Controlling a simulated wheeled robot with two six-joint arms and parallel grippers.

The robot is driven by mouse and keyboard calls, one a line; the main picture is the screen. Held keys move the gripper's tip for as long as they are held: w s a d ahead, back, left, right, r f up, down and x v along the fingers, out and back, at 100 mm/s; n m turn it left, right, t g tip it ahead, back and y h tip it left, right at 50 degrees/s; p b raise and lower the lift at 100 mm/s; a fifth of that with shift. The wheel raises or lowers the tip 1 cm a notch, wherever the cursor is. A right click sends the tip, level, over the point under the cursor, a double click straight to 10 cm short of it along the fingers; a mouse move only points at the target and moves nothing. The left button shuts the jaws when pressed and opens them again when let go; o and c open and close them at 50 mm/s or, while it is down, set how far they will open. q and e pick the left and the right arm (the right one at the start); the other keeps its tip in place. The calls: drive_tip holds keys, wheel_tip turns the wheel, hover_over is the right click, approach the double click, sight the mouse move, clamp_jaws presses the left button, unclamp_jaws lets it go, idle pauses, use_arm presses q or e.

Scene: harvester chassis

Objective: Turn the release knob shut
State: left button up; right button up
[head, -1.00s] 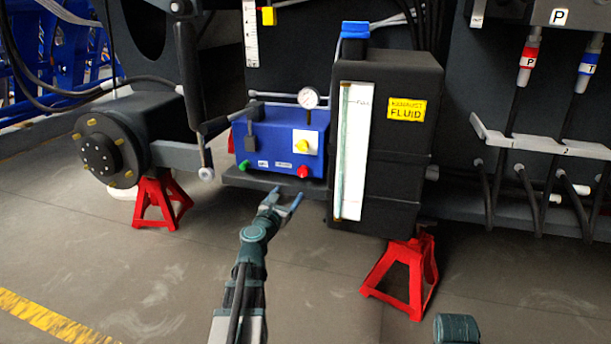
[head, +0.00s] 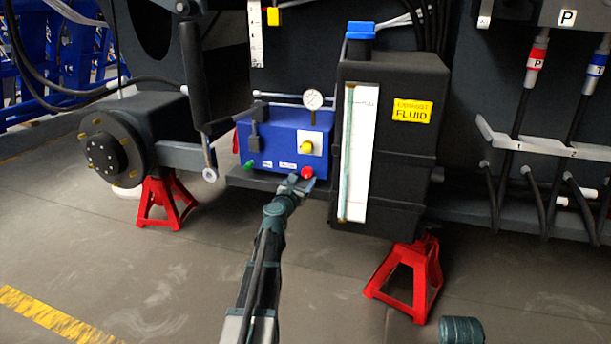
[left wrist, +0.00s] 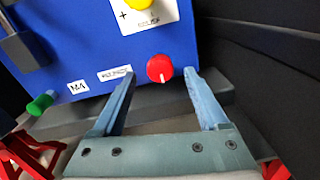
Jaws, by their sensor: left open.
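The blue valve box (head: 268,146) carries a red knob (head: 307,172) low at its right and a yellow knob (head: 306,147) on a white plate. A green knob (head: 248,165) is low at its left. The labels are too small to read surely. My left gripper (head: 300,183) is open, just in front of the red knob. In the left wrist view the red knob (left wrist: 160,68), with a white mark pointing down, lies between the two fingertips (left wrist: 162,79) in the picture. Neither finger visibly touches it. My right gripper is out of view.
A black fluid tank (head: 390,150) with a sight gauge stands close right of the box. A pressure gauge (head: 313,99) rises above the box. A dark shelf (head: 245,181) runs beneath it. Red stands (head: 405,280) flank the clear floor.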

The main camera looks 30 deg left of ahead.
sight(306, 173)
use_arm(q)
drive_tip(key=x, duration=0.3)
drive_tip(key=shift+w, duration=0.15)
clamp_jaws()
idle(0.4)
